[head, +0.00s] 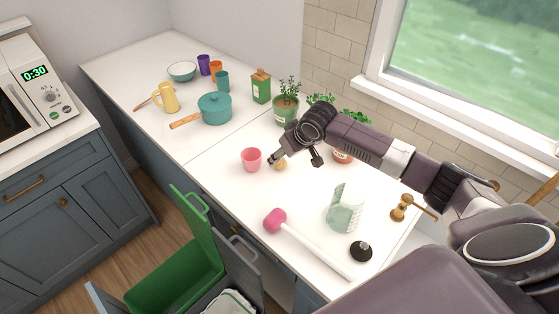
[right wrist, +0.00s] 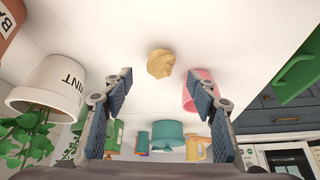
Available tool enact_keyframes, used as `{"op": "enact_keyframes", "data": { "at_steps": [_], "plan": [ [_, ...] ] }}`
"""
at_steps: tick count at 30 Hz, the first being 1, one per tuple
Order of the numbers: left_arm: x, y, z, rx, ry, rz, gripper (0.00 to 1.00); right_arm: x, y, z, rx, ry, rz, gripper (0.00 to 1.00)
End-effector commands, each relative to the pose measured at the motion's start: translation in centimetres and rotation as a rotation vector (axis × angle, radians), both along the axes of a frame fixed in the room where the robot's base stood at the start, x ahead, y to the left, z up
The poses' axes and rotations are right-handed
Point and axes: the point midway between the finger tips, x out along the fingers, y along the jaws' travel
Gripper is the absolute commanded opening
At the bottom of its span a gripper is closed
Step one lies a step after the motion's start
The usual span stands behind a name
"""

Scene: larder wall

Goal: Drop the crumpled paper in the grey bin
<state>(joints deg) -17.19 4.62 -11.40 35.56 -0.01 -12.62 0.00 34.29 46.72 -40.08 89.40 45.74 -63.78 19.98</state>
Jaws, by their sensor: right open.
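The crumpled paper (head: 281,165) is a small yellowish ball on the white counter, just right of the pink cup (head: 251,160). My right gripper (head: 295,159) is open and empty, close above the paper. In the right wrist view, the paper (right wrist: 160,63) lies just beyond my spread fingertips (right wrist: 160,82), roughly centred between them and apart from both. The grey bin (head: 242,262) stands low in front of the counter, its lid raised and a white liner inside. Its lower part is cut off by the frame. My left gripper is not in view.
A green bin (head: 180,272) with raised lid stands left of the grey one. Potted herbs (head: 286,107) stand behind.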

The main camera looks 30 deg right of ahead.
Motion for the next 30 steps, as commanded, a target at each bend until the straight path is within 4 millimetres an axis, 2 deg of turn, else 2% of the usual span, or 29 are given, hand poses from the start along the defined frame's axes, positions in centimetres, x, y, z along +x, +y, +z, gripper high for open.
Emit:
{"op": "enact_keyframes", "data": {
  "at_steps": [1,3,6,17,26,30],
  "plan": [
    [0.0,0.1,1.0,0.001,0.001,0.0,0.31,0.0,0.1,-0.6,0.0,0.006,-0.001,0.53],
    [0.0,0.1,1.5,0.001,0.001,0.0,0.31,0.2,0.3,-1.7,-0.001,0.005,0.0,0.53],
    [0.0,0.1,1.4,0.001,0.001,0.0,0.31,0.9,0.4,-2.7,0.0,0.002,0.0,0.53],
    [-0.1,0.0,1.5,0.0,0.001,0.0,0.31,1.3,0.4,-3.6,-0.002,0.0,0.002,0.53],
    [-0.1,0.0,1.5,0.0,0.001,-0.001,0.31,1.3,0.4,-3.6,-0.002,0.001,0.002,0.23],
    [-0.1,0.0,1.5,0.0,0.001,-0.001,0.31,1.3,0.3,-3.6,-0.002,0.001,0.002,0.2]
  ]
}}
